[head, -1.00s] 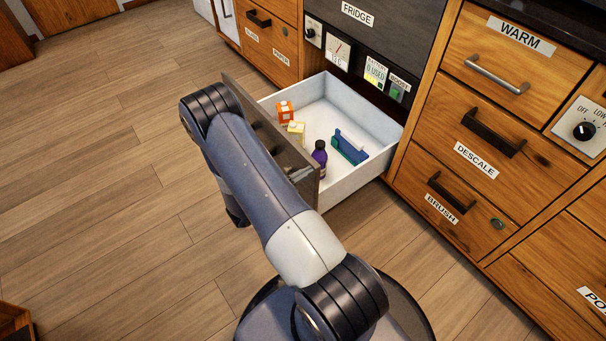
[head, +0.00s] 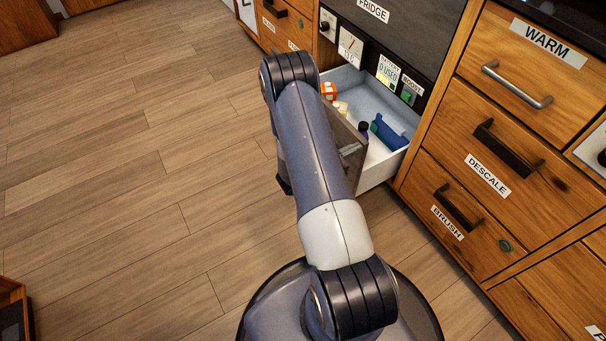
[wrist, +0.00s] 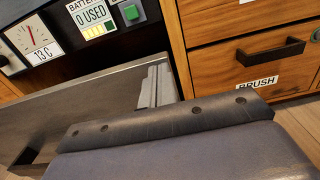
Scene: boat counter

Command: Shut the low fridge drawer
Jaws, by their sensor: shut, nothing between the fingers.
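The low fridge drawer (head: 378,174) is partly open below the dark fridge panel. Its white inside shows, and my arm covers much of its front. In the wrist view the drawer's dark front (wrist: 85,105) stretches across the middle. My gripper (wrist: 156,86) is shut and empty, with its grey fingers at the drawer front; I cannot tell exactly where they touch. In the head view my arm hides most of my gripper.
Wooden drawers marked WARM (head: 510,75), DESCALE (head: 490,150) and BRUSH (head: 455,210) are shut to the right. A fridge panel with a dial and a green button (head: 407,95) sits above the open drawer. The wooden floor (head: 130,190) to the left is clear.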

